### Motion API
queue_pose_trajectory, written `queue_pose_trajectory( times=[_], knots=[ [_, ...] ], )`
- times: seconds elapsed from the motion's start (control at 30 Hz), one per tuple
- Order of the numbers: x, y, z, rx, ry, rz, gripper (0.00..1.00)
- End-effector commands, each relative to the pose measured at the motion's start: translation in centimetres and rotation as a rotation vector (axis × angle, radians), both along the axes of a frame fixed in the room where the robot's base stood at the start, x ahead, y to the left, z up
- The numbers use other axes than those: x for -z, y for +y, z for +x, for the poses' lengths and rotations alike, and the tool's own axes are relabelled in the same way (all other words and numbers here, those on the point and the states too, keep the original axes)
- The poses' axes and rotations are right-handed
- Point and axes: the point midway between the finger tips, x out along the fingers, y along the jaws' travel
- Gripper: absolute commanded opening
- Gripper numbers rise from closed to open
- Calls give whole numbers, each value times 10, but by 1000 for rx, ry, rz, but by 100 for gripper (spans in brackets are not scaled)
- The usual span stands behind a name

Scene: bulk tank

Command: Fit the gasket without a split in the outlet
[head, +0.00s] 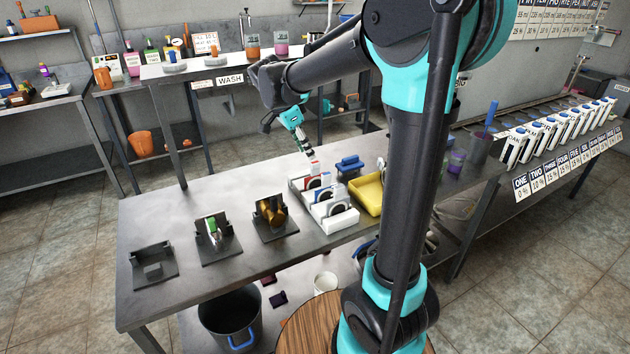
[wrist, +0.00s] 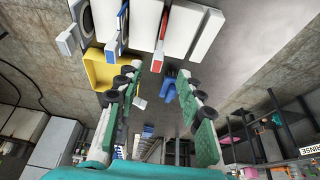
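A white rack (head: 340,220) on the bench holds several flat white pieces with dark rings, which look like gaskets; one has a red tab (head: 312,166) and one a blue edge (head: 328,193). The wrist view shows the red-edged piece (wrist: 160,45) and the blue-edged piece (wrist: 114,40) in the rack. My gripper (head: 307,150) is over the rack's far end, near the red tab. In the wrist view my gripper (wrist: 158,80) has its green-padded fingers apart, with nothing held between them. I cannot tell which fitting is the outlet, or whether any gasket is split.
Three dark stands (head: 155,268) (head: 217,240) (head: 275,218) line the bench's left side; the middle one holds a white and green part, the right one a brown part. A yellow tray (head: 368,196) and a blue-handled item (head: 350,164) sit beside the rack. A black bin (head: 230,318) stands below.

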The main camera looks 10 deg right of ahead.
Motion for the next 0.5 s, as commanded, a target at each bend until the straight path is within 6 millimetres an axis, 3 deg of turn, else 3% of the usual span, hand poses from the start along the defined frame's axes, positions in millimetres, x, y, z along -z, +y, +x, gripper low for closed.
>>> queue_pose_trajectory(
  times=[0.5],
  knots=[
    [47,-25,5,2,-1,0,38]
  ],
)
